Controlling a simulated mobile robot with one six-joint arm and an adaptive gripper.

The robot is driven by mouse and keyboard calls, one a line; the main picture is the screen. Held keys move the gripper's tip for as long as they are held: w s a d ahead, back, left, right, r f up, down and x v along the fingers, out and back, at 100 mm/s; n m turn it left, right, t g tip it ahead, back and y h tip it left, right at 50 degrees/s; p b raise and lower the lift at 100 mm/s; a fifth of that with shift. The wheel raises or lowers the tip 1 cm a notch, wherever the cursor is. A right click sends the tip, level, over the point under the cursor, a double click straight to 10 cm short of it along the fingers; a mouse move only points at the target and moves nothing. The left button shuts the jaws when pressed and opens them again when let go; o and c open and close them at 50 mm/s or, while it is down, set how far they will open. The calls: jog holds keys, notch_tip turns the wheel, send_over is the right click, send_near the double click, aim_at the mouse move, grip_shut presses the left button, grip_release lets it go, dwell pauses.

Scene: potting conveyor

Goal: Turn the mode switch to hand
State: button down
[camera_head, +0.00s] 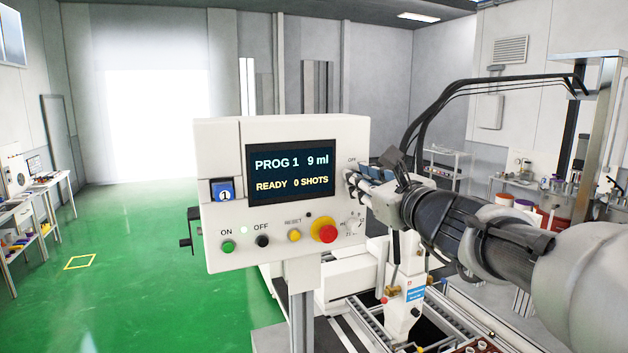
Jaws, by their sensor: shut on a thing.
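The white control panel (222,165) faces me in the middle of the view, on a grey post. Its screen (290,172) reads PROG 1, 9 ml, READY, 0 SHOTS. The mode switch sits at the panel's right side, under a small label reading OFF; the knob is mostly hidden by my gripper. My gripper (352,184) reaches in from the right with its fingertips at the panel face, shut on the mode switch. The switch's pointer direction and its other labels cannot be made out.
Below the screen are a green ON button (228,247), a black OFF button (262,241), a yellow RESET button (294,235) and a red emergency stop (327,234). A small dial (355,225) sits just below my gripper. A conveyor machine (405,290) stands behind at right. Green floor is free at left.

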jog(key=n+b, duration=0.8)
jog(key=b, duration=0.2)
jog(key=shift+n+b, duration=0.4)
dwell(0.4)
jog(key=c, duration=1.4)
grip_release()
